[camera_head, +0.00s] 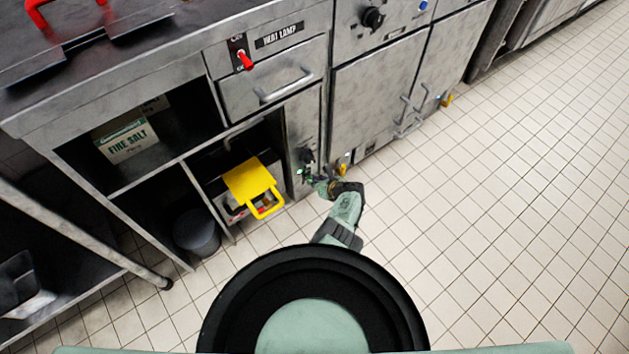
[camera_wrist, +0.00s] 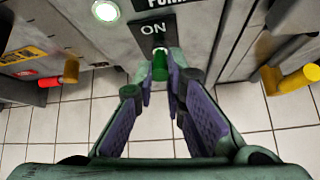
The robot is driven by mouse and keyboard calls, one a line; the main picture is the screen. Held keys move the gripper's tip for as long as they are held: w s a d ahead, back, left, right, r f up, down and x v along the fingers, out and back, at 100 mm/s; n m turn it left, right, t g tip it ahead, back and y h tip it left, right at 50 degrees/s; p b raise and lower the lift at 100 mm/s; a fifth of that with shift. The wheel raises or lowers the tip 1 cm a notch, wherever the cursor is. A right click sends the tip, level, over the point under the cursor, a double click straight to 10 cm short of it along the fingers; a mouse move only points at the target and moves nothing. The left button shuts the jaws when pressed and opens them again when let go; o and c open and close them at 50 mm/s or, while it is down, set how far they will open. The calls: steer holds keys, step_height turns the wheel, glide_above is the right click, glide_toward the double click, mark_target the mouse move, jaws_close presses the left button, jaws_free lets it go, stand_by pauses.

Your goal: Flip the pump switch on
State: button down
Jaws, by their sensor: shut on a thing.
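The pump switch is a short green lever (camera_wrist: 160,68) on a dark plate marked "ON" (camera_wrist: 153,28) in the wrist view, below a partly cut-off label. A round light (camera_wrist: 105,11) left of it glows. My gripper (camera_wrist: 164,76) has its fingertips closed together on the lever; the fingers partly hide its lower end. In the head view my gripper (camera_head: 318,183) reaches the low front panel of the counter, beside a small green light (camera_head: 301,171). The lever itself is too small to make out there.
A red "lamp" switch (camera_head: 246,61) sits on the upper counter front. Tiled floor at right is clear.

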steer(key=c, duration=1.6)
jaws_free()
steer(key=shift+c, duration=0.2)
steer(key=shift+d, duration=0.15)
steer(key=v, duration=1.2)
steer(key=shift+f, duration=0.1)
